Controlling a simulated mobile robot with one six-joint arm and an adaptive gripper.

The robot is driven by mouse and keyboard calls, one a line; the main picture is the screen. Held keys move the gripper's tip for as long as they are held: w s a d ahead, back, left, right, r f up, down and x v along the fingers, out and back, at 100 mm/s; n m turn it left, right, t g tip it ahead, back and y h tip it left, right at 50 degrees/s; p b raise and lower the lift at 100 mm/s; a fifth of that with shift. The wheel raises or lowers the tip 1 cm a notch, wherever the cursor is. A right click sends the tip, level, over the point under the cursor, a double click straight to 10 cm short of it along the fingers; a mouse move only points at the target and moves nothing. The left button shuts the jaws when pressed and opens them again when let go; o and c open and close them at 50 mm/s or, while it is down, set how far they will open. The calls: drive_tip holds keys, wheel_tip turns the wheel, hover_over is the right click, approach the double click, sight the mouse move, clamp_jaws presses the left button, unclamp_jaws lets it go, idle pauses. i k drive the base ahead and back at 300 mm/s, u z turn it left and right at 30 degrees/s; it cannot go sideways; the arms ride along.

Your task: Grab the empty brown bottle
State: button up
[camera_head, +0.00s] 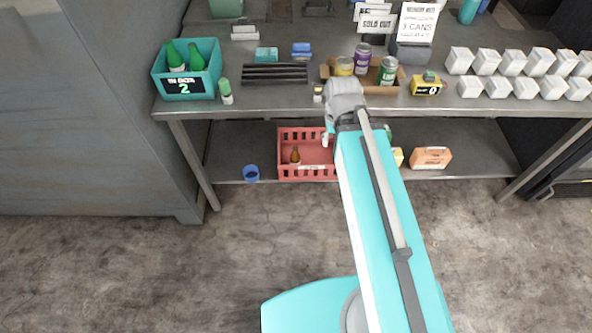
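A small brown bottle (295,155) stands in the left part of a red crate (307,174) on the lower shelf. From here I cannot see whether it is empty. My arm reaches over the right side of the crate and hides part of it. The grey wrist end of my arm is near the front edge of the upper shelf. My gripper (327,138) shows only as a small pale part below the wrist, to the right of the bottle and apart from it in the picture. Its fingers are too small and hidden to read.
The metal upper shelf (290,102) overhangs the crate. It holds a teal bin (187,95) with green bottles, a cardboard tray (371,89) with cans, and several white boxes. A blue cup (251,174) and an orange box (431,158) flank the crate. The floor in front is clear.

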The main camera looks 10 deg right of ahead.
sight(295, 157)
drive_tip(key=k, duration=0.1)
drive_tip(key=z, duration=1.35)
drive_tip(key=i, duration=0.65)
drive_tip(key=u, duration=0.75)
